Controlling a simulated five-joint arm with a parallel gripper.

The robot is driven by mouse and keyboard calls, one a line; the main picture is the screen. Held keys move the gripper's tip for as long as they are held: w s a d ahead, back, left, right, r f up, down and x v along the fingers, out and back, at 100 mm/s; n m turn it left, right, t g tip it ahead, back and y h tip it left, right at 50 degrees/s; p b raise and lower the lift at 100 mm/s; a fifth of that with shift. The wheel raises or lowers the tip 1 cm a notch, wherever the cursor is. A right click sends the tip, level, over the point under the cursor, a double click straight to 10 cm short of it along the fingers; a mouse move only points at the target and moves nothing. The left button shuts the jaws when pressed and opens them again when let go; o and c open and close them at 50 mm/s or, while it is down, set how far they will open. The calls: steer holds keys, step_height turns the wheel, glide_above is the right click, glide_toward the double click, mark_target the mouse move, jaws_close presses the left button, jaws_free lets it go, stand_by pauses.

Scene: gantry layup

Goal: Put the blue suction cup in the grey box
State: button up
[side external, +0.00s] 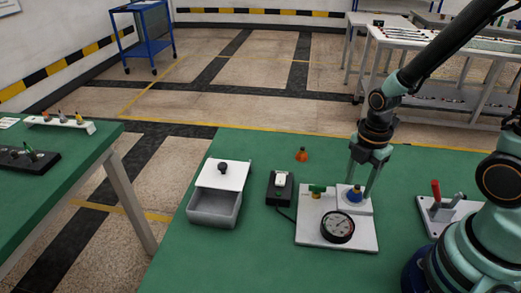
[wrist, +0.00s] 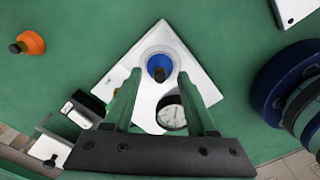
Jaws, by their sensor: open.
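The blue suction cup (side external: 355,194) stands on the raised rear part of a white plate (side external: 310,237) on the green table. In the wrist view the blue suction cup (wrist: 160,62) shows as a blue ring with a dark centre, between the finger lines. My gripper (side external: 361,187) is open, its fingers pointing down around or just above the cup; I cannot tell whether they touch it. It also shows in the wrist view (wrist: 159,78). The grey box (side external: 212,213) stands to the left, its white lid (side external: 222,175) with a black knob covering the back part and leaving the front open.
A round gauge (side external: 337,227) and a green-handled valve (side external: 317,189) sit on the white plate. A black switch box (side external: 279,190) stands between plate and grey box. An orange suction cup (side external: 301,155) lies behind. A red-handled clamp (side external: 437,195) is on the right.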

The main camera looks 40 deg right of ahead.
jaws_close()
